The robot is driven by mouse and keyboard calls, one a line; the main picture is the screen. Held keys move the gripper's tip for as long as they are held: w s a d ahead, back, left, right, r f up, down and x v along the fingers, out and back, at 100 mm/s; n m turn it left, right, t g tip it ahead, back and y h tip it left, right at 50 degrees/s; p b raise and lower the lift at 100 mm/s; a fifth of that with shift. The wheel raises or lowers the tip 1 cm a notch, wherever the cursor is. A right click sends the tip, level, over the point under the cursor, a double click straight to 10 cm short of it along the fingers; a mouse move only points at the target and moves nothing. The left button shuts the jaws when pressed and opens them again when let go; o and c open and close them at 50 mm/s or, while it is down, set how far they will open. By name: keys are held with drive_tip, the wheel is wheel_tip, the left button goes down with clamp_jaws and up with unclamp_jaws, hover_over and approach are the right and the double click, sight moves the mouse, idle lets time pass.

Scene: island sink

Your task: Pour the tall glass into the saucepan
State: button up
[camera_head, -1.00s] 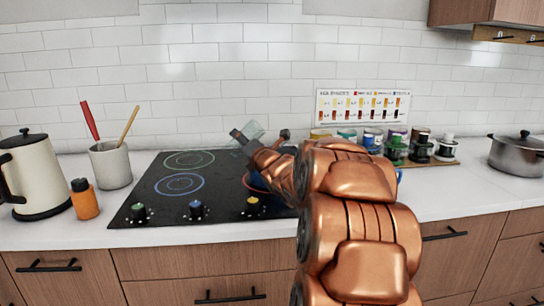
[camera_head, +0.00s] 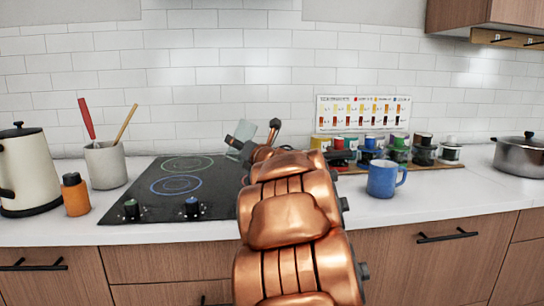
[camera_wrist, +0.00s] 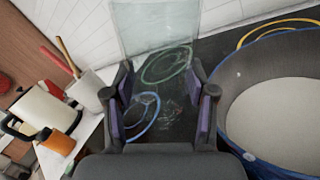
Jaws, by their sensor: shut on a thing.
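The tall glass (camera_head: 244,131) is clear and shows tilted at my gripper (camera_head: 255,136), above the back of the cooktop. In the wrist view the glass (camera_wrist: 155,27) stands at the top, beyond the fingers, and my gripper (camera_wrist: 163,92) is shut on it. I cannot make out its contents. The saucepan (camera_wrist: 243,72), dark inside with a blue outer rim, is close on the right of my gripper in the wrist view. Its inside shows a pale round area. In the head view my arm hides the saucepan.
The black cooktop (camera_head: 150,206) lies under my gripper. To its left are a kettle (camera_head: 25,170), an orange bottle (camera_head: 76,197) and a utensil crock (camera_head: 106,166). To the right are a blue mug (camera_head: 382,180), several jars and a lidded pot (camera_head: 520,157).

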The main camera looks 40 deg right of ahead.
drive_tip(key=shift+w+a+r+n+b, duration=0.15)
drive_tip(key=shift+a+n+b, duration=0.35)
drive_tip(key=shift+n, duration=0.5)
drive_tip(key=n+b, duration=0.1)
drive_tip(key=f+b, duration=0.1)
drive_tip(key=b, duration=0.1)
drive_tip(key=shift+w+a+f+n, duration=0.1)
drive_tip(key=shift+a+f+n, duration=0.2)
drive_tip(key=shift+n, duration=0.1)
drive_tip(key=shift+a+f+n+b, duration=0.1)
drive_tip(key=shift+n+b, duration=0.5)
drive_tip(key=shift+b, duration=0.1)
drive_tip(key=shift+w+a+n+g+y+b, duration=0.1)
drive_tip(key=shift+a+n+g+y+b, duration=0.15)
drive_tip(key=shift+n+y+b, duration=0.2)
